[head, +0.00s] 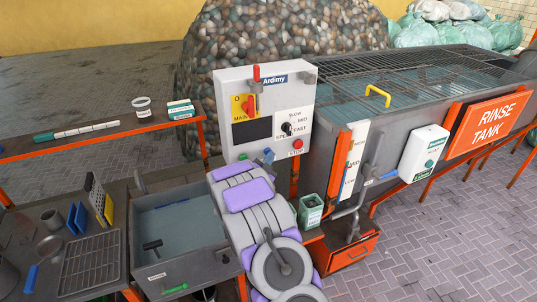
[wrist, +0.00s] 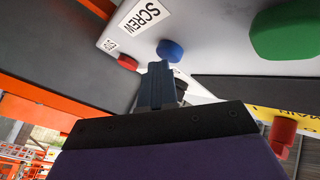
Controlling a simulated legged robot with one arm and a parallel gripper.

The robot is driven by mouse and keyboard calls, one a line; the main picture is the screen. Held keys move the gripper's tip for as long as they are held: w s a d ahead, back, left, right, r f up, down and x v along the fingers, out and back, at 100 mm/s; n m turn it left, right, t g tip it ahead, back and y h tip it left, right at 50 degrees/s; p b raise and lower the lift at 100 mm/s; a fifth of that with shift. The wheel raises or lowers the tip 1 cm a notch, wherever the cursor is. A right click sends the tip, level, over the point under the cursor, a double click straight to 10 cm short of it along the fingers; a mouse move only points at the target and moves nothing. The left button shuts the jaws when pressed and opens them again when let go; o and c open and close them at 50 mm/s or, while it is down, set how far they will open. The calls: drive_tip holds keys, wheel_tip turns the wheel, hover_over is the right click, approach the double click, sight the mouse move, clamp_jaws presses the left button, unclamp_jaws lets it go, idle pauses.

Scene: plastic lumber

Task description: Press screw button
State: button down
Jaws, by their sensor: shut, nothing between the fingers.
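In the wrist view, a blue round button (wrist: 170,50) sits on a pale panel face, near a white label reading SCREW (wrist: 142,17). My gripper (wrist: 158,68) is shut and empty, its dark fingertips just below the blue button; I cannot tell whether they touch it. In the head view, the grey control box marked Ardimy (head: 262,110) stands upright in the middle. My purple and grey arm reaches up to its lower edge, where my gripper (head: 266,157) is small and partly hard to make out. The blue button cannot be made out clearly in the head view.
In the wrist view, a large green button (wrist: 285,30) is at right, a small red button (wrist: 127,62) at left, and a red knob (wrist: 283,133) by a yellow label. In the head view, the rinse tank (head: 490,122) is right, a sink basin (head: 178,240) left.

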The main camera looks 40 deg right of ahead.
drive_tip(key=shift+s+a+b, duration=0.2)
drive_tip(key=shift+s+b, duration=0.1)
drive_tip(key=shift+s, duration=0.5)
drive_tip(key=shift+s, duration=0.15)
drive_tip(key=s+b, duration=0.1)
drive_tip(key=s, duration=0.1)
drive_tip(key=s+a, duration=0.1)
drive_tip(key=s, duration=0.1)
drive_tip(key=shift+s+a+b, duration=0.1)
drive_tip(key=shift+s+b, duration=0.2)
drive_tip(key=shift+b, duration=0.1)
idle(0.4)
